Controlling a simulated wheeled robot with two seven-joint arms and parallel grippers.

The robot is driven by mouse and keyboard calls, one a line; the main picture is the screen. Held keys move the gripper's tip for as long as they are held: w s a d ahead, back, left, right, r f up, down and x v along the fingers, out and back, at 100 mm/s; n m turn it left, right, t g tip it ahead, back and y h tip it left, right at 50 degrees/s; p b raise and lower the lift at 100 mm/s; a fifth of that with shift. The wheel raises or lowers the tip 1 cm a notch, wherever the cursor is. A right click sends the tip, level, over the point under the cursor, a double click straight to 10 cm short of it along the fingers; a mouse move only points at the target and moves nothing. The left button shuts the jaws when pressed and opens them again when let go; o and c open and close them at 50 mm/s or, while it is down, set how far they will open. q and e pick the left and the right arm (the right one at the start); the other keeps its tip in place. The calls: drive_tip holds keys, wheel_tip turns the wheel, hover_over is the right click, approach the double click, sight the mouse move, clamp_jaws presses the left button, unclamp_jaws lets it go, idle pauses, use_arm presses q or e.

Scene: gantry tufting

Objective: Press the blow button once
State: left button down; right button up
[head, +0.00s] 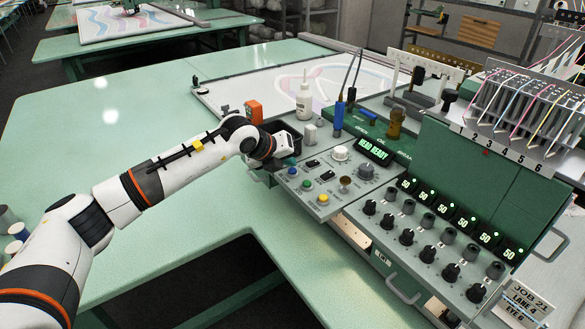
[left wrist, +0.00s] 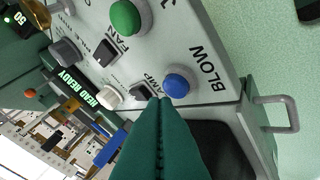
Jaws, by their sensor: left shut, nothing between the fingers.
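The blow button is a blue dome (left wrist: 177,85) on the grey control panel, with the word BLOW printed beside it in the left wrist view. In the head view the blue button (head: 293,171) sits at the panel's left corner, by the end of my left arm. My left gripper (left wrist: 159,101) has dark green fingers, shut together and empty. In the left wrist view its tips appear just beside the blue button, to its lower left. I cannot tell whether they touch it or how high they are above the panel. My right gripper is not in view.
A green button (left wrist: 127,17), a black LAMP switch (left wrist: 140,91) and a black FAN switch (left wrist: 105,51) are close by. A yellow button (head: 323,198) is farther along the panel. A green HEAD READY display (head: 373,147) is lit. A dark bin (head: 286,134) stands behind the panel corner.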

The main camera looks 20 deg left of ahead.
use_arm(q)
drive_tip(key=shift+r, duration=0.3)
wheel_tip(320, 180, up, 5)
drive_tip(key=shift+p, duration=1.05)
drive_tip(key=shift+d, duration=0.1)
